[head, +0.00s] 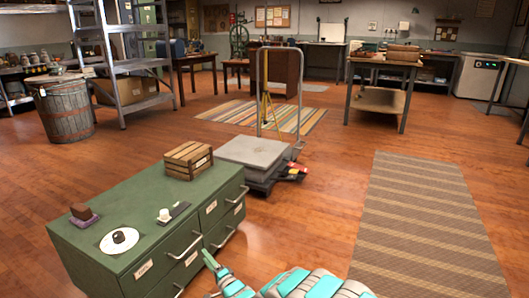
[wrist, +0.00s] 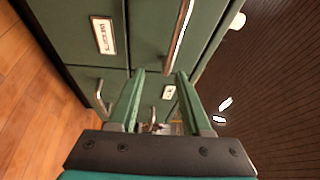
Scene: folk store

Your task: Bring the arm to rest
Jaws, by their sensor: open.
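My gripper (head: 209,262) shows at the bottom of the head view, close to the drawer fronts of a green cabinet (head: 135,215). In the wrist view my gripper (wrist: 161,74) has its two green fingers apart with nothing held between them. The fingers point at the green drawer fronts (wrist: 64,22), which carry metal handles and white labels. I cannot tell whether a fingertip touches the cabinet. My turquoise and white arm (head: 315,284) reaches in from the bottom edge of the head view.
On the cabinet sit a wooden crate (head: 188,160), a white disc (head: 121,240) with a dark knob, and small blocks. A platform trolley (head: 252,151) stands behind it. A striped mat (head: 425,215) lies on clear floor to the right. Shelving (head: 130,67) and a barrel (head: 65,110) stand back left.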

